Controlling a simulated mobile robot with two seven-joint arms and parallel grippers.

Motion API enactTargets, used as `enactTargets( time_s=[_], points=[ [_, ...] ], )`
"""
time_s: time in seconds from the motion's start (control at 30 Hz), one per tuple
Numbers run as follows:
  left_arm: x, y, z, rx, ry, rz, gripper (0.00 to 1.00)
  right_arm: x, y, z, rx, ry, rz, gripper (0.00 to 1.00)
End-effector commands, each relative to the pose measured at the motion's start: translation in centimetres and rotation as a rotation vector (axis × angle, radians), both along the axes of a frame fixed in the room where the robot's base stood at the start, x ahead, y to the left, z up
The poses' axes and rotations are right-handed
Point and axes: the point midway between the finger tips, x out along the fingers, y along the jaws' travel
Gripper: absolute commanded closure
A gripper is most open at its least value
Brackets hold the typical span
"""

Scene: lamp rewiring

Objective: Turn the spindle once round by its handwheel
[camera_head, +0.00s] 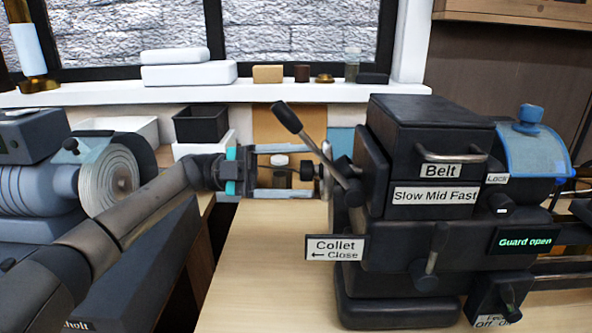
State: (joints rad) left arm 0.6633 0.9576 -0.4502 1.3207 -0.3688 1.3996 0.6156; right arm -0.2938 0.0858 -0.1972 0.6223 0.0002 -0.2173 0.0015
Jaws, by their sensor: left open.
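The black lathe headstock (430,240) stands on the bench at right, with labels such as "Belt", "Collet ← Close" and "Guard open". The handwheel (326,172) shows nearly edge-on as a thin metal disc at its left end, with a dark knob or spindle end just left of it. My left gripper (312,171) reaches in from the left, pointing at the handwheel. Its two pale fingers are apart, one above and one below the dark knob. I cannot tell whether they touch the wheel. My right gripper is not in view.
A lever with a black grip (287,117) rises from the headstock close above my left fingers. A grinder with a pale round wheel (113,182) stands at left. A black bin (201,124) and a windowsill (300,91) with small items lie behind. The wooden bench (265,265) below is clear.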

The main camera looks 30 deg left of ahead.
Motion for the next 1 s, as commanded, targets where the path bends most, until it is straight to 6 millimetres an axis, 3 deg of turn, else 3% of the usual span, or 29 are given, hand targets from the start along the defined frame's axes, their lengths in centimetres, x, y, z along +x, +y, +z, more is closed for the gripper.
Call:
enactTargets(
  time_s=[0.5,0.7,1.0],
  points=[
    [-0.5,6.1,-1.2,0.0,-0.001,0.004,0.29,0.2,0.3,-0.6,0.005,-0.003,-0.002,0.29],
    [-0.7,7.2,-1.4,0.0,-0.001,0.002,0.29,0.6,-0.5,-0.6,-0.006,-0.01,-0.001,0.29],
    [-0.8,7.3,-1.4,0.001,-0.001,0.001,0.29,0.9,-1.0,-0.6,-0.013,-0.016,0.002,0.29]
  ],
)
